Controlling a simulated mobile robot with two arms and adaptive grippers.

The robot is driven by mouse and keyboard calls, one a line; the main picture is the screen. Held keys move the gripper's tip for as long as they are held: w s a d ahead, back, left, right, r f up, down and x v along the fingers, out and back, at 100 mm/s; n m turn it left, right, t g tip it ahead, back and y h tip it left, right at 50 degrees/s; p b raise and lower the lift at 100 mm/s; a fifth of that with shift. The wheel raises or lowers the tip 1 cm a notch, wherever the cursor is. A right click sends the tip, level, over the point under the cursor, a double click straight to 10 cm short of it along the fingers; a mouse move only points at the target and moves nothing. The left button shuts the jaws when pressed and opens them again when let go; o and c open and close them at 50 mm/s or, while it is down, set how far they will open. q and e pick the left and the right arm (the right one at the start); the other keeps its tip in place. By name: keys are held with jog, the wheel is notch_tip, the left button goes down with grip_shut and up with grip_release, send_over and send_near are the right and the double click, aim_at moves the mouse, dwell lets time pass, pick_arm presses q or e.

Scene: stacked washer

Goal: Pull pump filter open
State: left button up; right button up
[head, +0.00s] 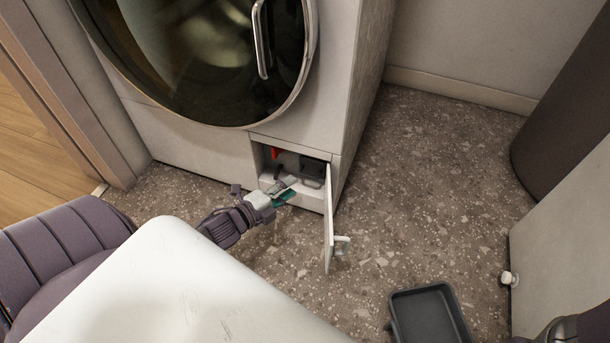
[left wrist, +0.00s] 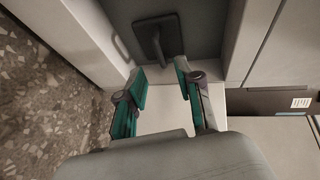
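The pump filter (head: 312,167) is a dark grey square with a protruding handle, set in the right part of the open compartment low on the washer. In the left wrist view the filter (left wrist: 157,38) shows with its handle (left wrist: 154,47) sticking out. My left gripper (head: 284,190) is at the compartment's front, below and left of the filter. In the left wrist view my left gripper (left wrist: 161,72) has its teal fingers apart, with the handle just beyond the tips and nothing visibly held between them. My right gripper is not in view.
The compartment's flap (head: 329,225) stands open on the right. A red part (head: 275,153) sits inside on the left. The washer's round door (head: 215,50) is above. A dark tray (head: 428,315) lies on the speckled floor; the floor right of the washer is clear.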

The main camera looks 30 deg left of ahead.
pick_arm(q)
jog(key=b+x, duration=0.3)
jog(key=x, duration=0.3)
jog(key=shift+w, duration=0.35)
jog(key=shift+f, duration=0.15)
grip_shut()
